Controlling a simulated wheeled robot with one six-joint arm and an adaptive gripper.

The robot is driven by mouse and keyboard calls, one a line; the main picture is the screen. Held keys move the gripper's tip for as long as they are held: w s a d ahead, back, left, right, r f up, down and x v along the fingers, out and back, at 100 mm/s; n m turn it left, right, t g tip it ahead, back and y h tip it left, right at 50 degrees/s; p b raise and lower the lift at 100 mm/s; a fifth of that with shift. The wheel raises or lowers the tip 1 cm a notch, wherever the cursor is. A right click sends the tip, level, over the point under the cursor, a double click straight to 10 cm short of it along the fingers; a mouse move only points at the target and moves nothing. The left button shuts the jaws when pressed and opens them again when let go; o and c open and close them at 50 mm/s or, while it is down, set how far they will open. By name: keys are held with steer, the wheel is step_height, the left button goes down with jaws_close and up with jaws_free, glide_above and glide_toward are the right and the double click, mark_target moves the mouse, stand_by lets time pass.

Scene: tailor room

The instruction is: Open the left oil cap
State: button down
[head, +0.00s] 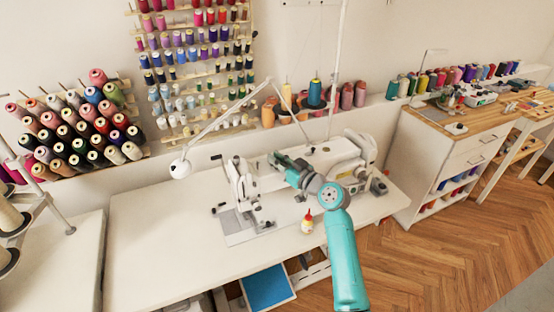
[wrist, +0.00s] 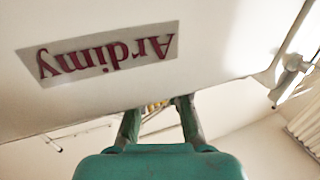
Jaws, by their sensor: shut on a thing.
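The white sewing machine (head: 335,155) stands on the white table. In the wrist view its side (wrist: 215,35) fills the upper part, with the "Ardimy" label upside down. My gripper (head: 277,158) reaches over the machine's top at its left part. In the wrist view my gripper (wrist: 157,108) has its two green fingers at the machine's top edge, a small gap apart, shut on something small. This fits the left oil cap, but the fingers and the machine's edge hide it. A yellowish patch shows between the fingers; I cannot tell what it is.
A small bottle with a red top (head: 307,220) stands on the white table (head: 150,240) in front of the machine. A white lamp (head: 181,168) arches over the table. Thread spools (head: 314,92) stand on the ledge behind. The table's left part is clear.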

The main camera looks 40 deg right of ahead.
steer(key=shift+n+y, duration=1)
steer(key=shift+y, duration=0.5)
steer(key=c, duration=1.2)
jaws_free()
steer(key=shift+o, duration=0.2)
steer(key=v, duration=1.2)
steer(key=shift+r, duration=0.2)
steer(key=shift+f, duration=0.1)
